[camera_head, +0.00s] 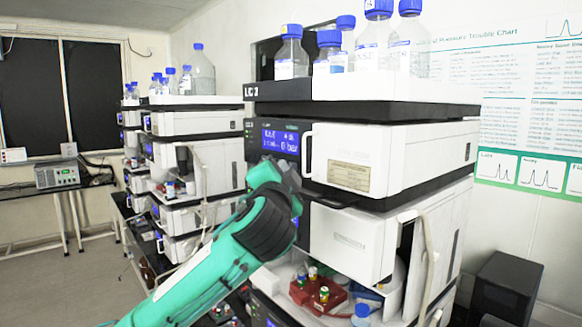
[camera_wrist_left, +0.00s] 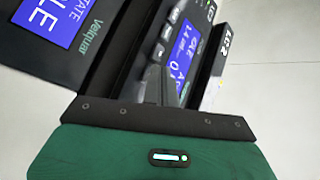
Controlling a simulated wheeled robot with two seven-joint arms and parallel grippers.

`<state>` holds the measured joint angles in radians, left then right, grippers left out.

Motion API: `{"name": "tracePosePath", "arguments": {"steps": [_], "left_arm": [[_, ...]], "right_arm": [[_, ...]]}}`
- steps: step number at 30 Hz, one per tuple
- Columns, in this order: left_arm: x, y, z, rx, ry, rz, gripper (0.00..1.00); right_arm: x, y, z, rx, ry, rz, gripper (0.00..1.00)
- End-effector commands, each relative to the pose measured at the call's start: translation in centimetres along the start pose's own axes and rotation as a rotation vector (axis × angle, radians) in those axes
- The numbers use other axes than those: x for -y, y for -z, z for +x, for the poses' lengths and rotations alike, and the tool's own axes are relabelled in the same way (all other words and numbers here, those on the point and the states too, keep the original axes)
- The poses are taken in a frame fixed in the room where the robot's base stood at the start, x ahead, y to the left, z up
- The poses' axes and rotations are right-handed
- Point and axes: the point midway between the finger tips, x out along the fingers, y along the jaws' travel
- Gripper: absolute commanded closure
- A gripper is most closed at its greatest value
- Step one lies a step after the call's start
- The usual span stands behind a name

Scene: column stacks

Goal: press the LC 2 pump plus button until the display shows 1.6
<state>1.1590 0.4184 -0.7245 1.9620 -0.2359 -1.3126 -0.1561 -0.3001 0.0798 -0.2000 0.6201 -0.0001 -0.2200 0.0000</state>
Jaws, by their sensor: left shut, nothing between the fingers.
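The LC 2 stack stands in the middle of the head view, with its LC 2 label (camera_head: 251,91) at the top left. The lit blue pump display (camera_head: 281,140) is just under it; its small text is hard to read there. My left gripper (camera_wrist_left: 154,84) is shut and empty, close in front of this panel; contact cannot be judged. In the head view my left wrist covers the panel area below the display.
Bottles with blue caps (camera_head: 291,53) stand on top of the stack. A second display (camera_wrist_left: 62,22) shows in the left wrist view. An open bay below holds a red vial rack (camera_head: 318,292). Another stack (camera_head: 200,123) stands to the left, with open floor (camera_head: 60,290) beside it.

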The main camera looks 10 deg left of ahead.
Motion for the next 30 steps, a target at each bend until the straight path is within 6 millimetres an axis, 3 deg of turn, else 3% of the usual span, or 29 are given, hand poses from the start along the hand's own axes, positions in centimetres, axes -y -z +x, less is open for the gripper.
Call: {"name": "tracePosePath", "arguments": {"steps": [30], "left_arm": [[-0.42, 0.43, 0.57, 0.0, 0.0, 0.0, 1.0]], "right_arm": [[0.0, -0.01, -0.01, 0.0, 0.0, 0.0, 0.64]]}}
